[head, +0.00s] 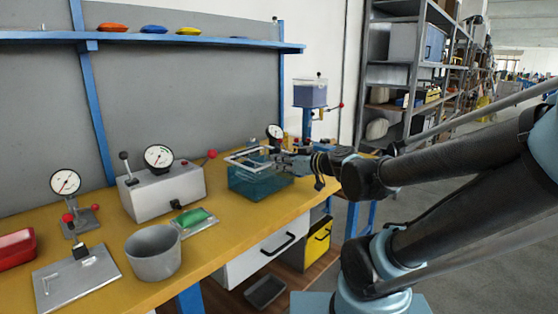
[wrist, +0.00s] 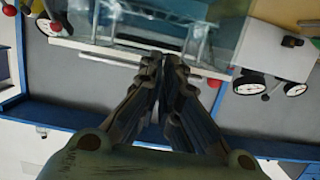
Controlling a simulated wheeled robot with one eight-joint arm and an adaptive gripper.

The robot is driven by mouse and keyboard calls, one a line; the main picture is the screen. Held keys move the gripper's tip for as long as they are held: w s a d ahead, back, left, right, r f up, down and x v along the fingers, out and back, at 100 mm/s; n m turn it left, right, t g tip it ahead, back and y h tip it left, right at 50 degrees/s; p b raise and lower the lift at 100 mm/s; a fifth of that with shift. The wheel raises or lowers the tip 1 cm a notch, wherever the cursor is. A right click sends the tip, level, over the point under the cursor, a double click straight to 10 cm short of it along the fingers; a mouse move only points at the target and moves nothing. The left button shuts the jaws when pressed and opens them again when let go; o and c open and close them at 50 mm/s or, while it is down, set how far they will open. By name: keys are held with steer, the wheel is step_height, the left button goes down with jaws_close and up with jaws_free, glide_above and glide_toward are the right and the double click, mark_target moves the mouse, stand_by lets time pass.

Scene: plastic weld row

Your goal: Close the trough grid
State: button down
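The trough (head: 262,183) is a teal, see-through open box on the yellow bench in the head view. Its grid (head: 236,158), a pale metal frame, sits at the top of the trough, apparently raised above the rim. My gripper (head: 284,161) is at the right end of the grid, over the trough's far right side. In the wrist view my gripper (wrist: 161,60) has its fingertips together, close to pale bars and the clear trough wall (wrist: 225,30). Whether a bar lies between the fingertips cannot be told.
A grey box with a dial gauge (head: 165,188) stands left of the trough. A green item on a plate (head: 195,220) and a grey cup (head: 153,252) lie nearer.

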steer(key=shift+s, duration=0.1)
stand_by(0.5)
steer(key=shift+v, duration=3.55)
steer(key=s+d+f+m+g+h, duration=0.2)
steer(key=d+f+h, duration=0.1)
steer(key=f, duration=0.3)
steer(key=s+d+f+m+g+h, duration=0.2)
steer(key=s+d+f, duration=0.1)
steer(key=f, duration=0.4)
steer(key=s+d+f+m+g+h, duration=0.1)
steer(key=s+d+f+m+h, duration=0.1)
steer(key=d, duration=0.4)
steer(key=s+d+f+m+g+h, duration=0.2)
steer(key=s+d+f+m+h, duration=0.1)
steer(key=d, duration=0.4)
steer(key=shift+d+f+m+h, duration=0.15)
steer(key=shift+f+m+h, duration=0.25)
steer(key=shift+h, duration=0.6)
steer(key=shift+s+r, duration=0.1)
steer(key=shift+s, duration=0.05)
